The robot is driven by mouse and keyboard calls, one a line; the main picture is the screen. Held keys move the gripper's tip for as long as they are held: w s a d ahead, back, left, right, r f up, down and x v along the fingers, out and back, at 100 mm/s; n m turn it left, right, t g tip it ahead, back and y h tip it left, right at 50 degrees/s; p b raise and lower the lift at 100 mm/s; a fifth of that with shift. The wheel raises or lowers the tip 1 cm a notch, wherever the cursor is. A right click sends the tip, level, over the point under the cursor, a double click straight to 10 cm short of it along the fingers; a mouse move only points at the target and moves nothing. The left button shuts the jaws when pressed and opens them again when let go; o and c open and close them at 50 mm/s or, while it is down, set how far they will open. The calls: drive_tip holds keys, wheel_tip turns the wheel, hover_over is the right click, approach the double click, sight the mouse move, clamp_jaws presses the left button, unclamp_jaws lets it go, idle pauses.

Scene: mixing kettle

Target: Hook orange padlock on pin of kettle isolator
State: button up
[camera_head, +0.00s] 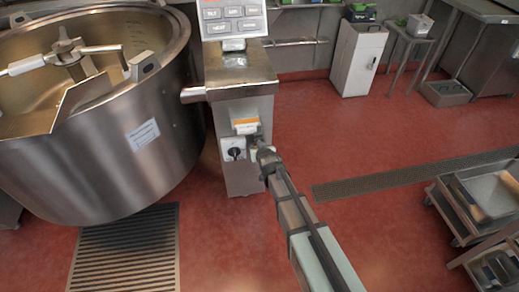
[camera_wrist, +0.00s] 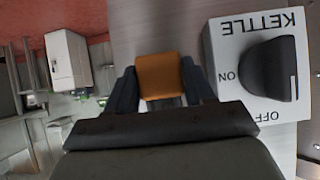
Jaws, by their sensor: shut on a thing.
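The orange padlock (camera_wrist: 158,77) is between the two dark fingers of my gripper (camera_wrist: 160,88) in the wrist view, and the gripper is shut on it. Its shackle cannot be made out. The kettle isolator (camera_wrist: 225,85) is a white box marked KETTLE, ON and OFF, just right of the gripper, with a black knob (camera_wrist: 270,68). In the head view the isolator (camera_head: 228,148) is on the steel column's front, and my gripper (camera_head: 262,153) is close to its right side. The padlock is hidden there. I cannot make out the pin or tell whether the padlock touches it.
An orange and white box (camera_head: 246,126) is on the column just above the isolator. The column (camera_head: 240,72) carries a keypad (camera_head: 232,17) on top. The large steel kettle (camera_head: 130,140) stands to the left. Red floor is open right of the column.

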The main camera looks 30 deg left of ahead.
drive_tip(key=shift+w+a+f, duration=0.1)
drive_tip(key=shift+w+f, duration=0.05)
drive_tip(key=shift+f, duration=0.2)
idle(0.5)
drive_tip(key=o, duration=1.5)
drive_tip(key=shift+c, duration=0.2)
drive_tip(key=shift+r, duration=0.1)
drive_tip(key=v, duration=0.7)
idle(0.6)
